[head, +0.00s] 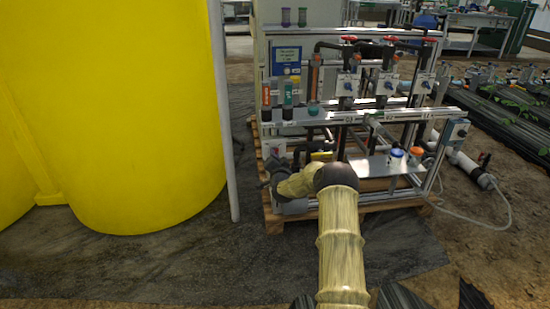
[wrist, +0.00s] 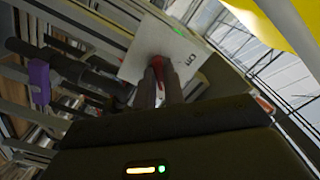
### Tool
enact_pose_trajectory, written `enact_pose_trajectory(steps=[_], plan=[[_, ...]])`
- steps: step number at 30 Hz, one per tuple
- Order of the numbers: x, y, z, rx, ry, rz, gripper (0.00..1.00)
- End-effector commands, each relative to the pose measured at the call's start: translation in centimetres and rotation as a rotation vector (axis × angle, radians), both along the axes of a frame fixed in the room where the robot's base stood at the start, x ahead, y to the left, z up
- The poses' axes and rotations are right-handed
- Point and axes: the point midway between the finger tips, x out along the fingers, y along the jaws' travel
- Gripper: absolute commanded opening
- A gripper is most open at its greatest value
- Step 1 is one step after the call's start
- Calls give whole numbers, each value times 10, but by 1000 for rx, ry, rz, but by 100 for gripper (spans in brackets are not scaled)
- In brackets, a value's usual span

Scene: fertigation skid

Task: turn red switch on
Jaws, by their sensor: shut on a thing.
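The red switch (wrist: 157,62) sits on a pale grey box (wrist: 150,40) with small dark lettering, in the wrist view. My gripper (wrist: 160,76) has its two fingers closed on the red switch, one on each side. The view is tilted, and the fingers cover part of the switch, so I cannot read its exact position. In the head view my arm reaches to the lower left of the skid (head: 375,115), and I cannot make out the gripper or the red switch there.
A large yellow tank (head: 120,110) stands left of the skid, with a grey upright pipe (head: 225,110) between them. The skid stands on a wooden pallet (head: 275,222). A purple part (wrist: 39,80) and dark pipes lie left of the fingers. Dark floor in front is clear.

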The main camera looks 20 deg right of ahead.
Motion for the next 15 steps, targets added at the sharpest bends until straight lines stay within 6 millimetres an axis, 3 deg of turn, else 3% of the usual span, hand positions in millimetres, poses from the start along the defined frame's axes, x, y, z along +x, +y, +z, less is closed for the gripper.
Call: enact_pose_trajectory(steps=[1,4,15], plan=[[-1,0,-2,4,3,0,13],[0,0,-2,3,4,0,32],[-2,1,0,0,1,0,33]])
